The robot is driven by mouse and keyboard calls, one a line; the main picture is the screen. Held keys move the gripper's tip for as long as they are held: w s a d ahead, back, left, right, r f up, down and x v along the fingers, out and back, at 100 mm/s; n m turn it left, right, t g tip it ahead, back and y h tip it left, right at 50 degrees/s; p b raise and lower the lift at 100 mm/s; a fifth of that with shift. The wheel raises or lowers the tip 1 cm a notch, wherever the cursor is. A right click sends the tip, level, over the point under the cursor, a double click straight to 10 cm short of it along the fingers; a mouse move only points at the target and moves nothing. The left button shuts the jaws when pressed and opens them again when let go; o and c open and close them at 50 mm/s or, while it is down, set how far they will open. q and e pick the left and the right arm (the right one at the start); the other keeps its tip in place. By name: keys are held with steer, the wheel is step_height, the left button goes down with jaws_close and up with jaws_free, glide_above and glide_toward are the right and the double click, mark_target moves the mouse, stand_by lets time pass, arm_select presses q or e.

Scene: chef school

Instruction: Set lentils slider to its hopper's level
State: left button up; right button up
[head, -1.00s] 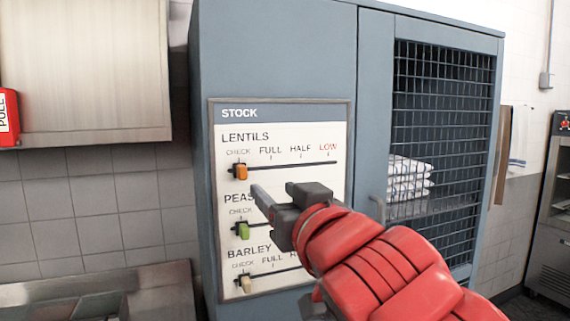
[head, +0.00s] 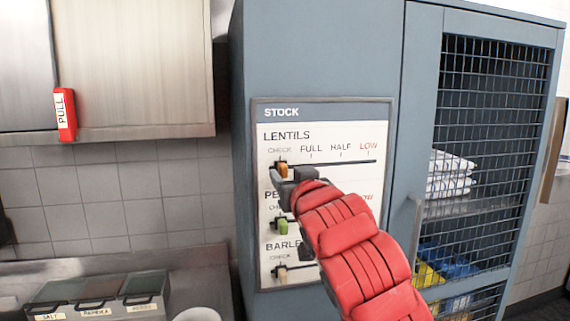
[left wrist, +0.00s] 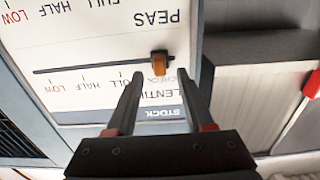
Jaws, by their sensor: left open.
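The STOCK panel (head: 330,112) is on the side of a blue-grey cabinet. Its lentils slider is an orange knob (head: 281,166) at the CHECK end of the top track, left of FULL, HALF and LOW. My left gripper (head: 284,176) is just below and in front of this knob. In the left wrist view, which shows the panel upside down, the orange knob (left wrist: 159,63) appears between the open fingertips (left wrist: 164,80); contact cannot be told. My red arm hides part of the PEAS and BARLEY rows. No lentils hopper can be made out. My right gripper is out of view.
The green peas knob (head: 283,228) and beige barley knob (head: 282,273) sit below, near CHECK. A mesh cabinet door (head: 490,130) with a handle is to the right. Labelled containers (head: 98,292), including salt and paprika, stand on the counter at lower left.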

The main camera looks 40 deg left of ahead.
mark_target(284, 171)
arm_select(q)
steer(key=shift+p+x, duration=0.4)
steer(key=shift+x, duration=1.3)
jaws_close()
